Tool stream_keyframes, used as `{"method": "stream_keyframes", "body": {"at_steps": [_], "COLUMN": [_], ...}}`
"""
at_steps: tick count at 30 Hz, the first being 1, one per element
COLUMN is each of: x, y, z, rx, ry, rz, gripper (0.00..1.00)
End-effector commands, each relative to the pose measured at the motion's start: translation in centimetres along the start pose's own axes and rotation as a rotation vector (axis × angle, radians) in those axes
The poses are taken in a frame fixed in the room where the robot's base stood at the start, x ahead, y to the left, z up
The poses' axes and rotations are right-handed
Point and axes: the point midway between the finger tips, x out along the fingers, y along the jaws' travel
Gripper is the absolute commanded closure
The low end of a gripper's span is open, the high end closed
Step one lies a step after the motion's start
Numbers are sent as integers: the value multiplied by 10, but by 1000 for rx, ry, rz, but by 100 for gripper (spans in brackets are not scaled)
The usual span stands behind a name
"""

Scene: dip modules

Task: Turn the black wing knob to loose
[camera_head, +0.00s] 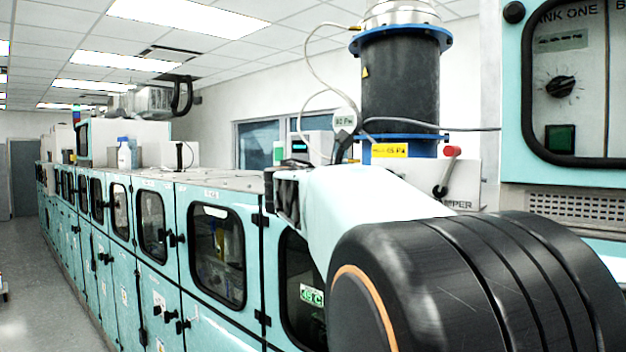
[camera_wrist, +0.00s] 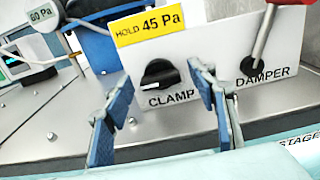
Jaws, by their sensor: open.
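The black wing knob (camera_wrist: 160,74) sits on a white panel (camera_wrist: 205,45) above the word CLAMP in the wrist view. Its wing lies roughly level, with a pale mark near its right end. My gripper (camera_wrist: 163,86) is open, its two blue fingers apart in front of the panel. In the picture the left fingertip is to the lower left of the knob and the right fingertip is to its right. No contact with the knob shows. In the head view my arm hides the knob.
A red-handled damper lever (camera_wrist: 264,35) stands right of the knob; its red ball (camera_head: 452,152) shows in the head view. A yellow "HOLD 45 Pa" label (camera_wrist: 150,26) is above the knob. A blue-flanged black duct (camera_head: 400,80) rises behind. Another dark knob (camera_head: 561,86) is on the right cabinet.

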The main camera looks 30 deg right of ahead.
Motion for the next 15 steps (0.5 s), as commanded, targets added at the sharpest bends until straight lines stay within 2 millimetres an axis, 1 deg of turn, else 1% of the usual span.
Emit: {"method": "stream_keyframes", "body": {"at_steps": [4,15], "x": [0,0], "y": [0,0], "z": [0,0], "rx": [0,0], "ry": [0,0], "rz": [0,0], "gripper": [48,88]}}
